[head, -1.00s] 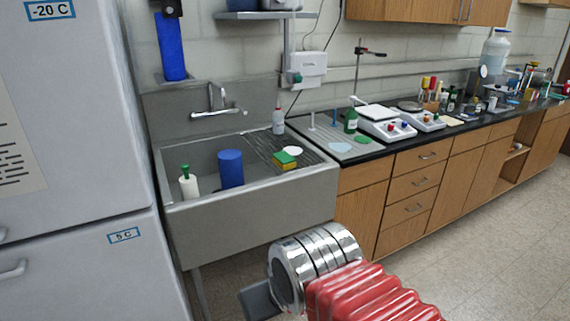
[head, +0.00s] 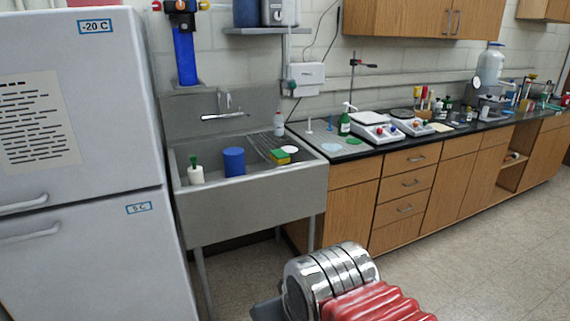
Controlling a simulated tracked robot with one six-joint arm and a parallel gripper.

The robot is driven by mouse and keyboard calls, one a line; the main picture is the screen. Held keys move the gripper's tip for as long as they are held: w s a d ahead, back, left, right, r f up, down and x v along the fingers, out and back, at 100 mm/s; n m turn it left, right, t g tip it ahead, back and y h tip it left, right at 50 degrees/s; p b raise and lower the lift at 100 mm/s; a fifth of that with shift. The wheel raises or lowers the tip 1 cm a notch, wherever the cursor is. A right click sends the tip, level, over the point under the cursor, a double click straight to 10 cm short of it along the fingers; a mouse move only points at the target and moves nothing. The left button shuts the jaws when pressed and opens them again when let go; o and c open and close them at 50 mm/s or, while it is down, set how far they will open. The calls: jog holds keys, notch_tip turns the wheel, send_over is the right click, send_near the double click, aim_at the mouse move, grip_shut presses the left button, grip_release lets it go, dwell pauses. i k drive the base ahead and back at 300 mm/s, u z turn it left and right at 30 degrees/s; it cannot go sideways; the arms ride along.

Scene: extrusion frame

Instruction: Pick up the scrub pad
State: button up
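A yellow block with a green top, which looks like the scrub pad (head: 281,157), lies on the ribbed drainboard on the right side of the grey sink (head: 262,208). A white round item (head: 290,150) lies just behind it. My arm, with chrome rings and a red ribbed sleeve, reaches in at the bottom of the head view, well in front of the sink and apart from the pad. A dark grey part at its end, likely my gripper (head: 267,308), shows only partly. Its fingers cannot be made out.
A blue cylinder (head: 234,161) and a white bottle with a green top (head: 195,172) stand in the sink. A clear bottle (head: 279,124) stands behind the drainboard. A fridge (head: 80,150) is at left, a wooden-fronted counter (head: 400,190) at right. The right-hand floor is clear.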

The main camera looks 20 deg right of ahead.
aim_at(280, 157)
jog(key=k, duration=0.6)
jog(key=z, duration=0.35)
jog(key=i, duration=0.85)
jog(key=z, duration=0.45)
jog(key=i, duration=1.55)
jog(key=u, duration=0.8)
jog(key=i, duration=0.9)
jog(key=u, duration=0.55)
